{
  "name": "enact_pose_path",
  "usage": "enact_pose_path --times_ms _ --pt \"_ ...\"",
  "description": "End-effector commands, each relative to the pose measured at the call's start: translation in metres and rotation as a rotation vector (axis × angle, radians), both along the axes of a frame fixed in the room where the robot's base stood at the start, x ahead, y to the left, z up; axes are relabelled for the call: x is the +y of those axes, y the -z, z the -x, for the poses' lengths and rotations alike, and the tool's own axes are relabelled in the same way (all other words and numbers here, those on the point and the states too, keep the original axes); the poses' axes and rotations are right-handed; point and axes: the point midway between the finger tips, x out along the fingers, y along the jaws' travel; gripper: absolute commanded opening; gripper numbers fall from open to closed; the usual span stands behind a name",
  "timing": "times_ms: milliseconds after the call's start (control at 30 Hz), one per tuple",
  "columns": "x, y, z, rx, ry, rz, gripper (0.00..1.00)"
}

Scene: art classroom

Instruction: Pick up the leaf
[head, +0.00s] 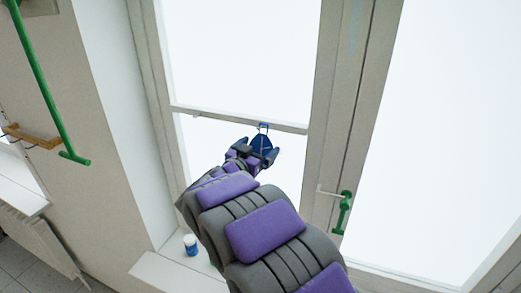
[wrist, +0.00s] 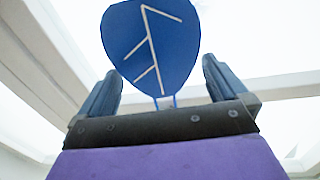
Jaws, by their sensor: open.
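The leaf (wrist: 148,42) is dark blue with pale branching vein lines, and it fills the upper middle of the wrist view. Two thin blue strips show at its lower edge. In the head view the leaf (head: 261,141) appears small in front of the window, with a blue loop above it near the horizontal window bar. My gripper (head: 258,151) is open at the leaf. In the wrist view the two fingers of my gripper (wrist: 160,70) stand apart on either side of the leaf's lower part, with visible gaps. I cannot tell whether the leaf lies fully between them in depth.
A window frame (head: 345,95) with bright panes surrounds the leaf. A green window handle (head: 343,212) is on the frame to the right. A small blue and white jar (head: 190,244) stands on the sill (head: 150,272). A green rod (head: 38,75) is at the left wall.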

Motion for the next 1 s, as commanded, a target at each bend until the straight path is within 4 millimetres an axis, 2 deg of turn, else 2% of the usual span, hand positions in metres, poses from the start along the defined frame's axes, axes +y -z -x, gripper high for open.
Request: enact_pose_path --times_ms 167,567,833,1000 --pt "0.001 0.0 0.0 -0.001 0.0 0.0 1.0" --pt "0.001 0.0 0.0 0.0 0.0 0.0 0.63" --pt "0.001 -0.001 0.001 -0.001 0.0 0.0 0.63" --pt "0.005 -0.01 0.008 -0.005 -0.001 -0.002 0.63"
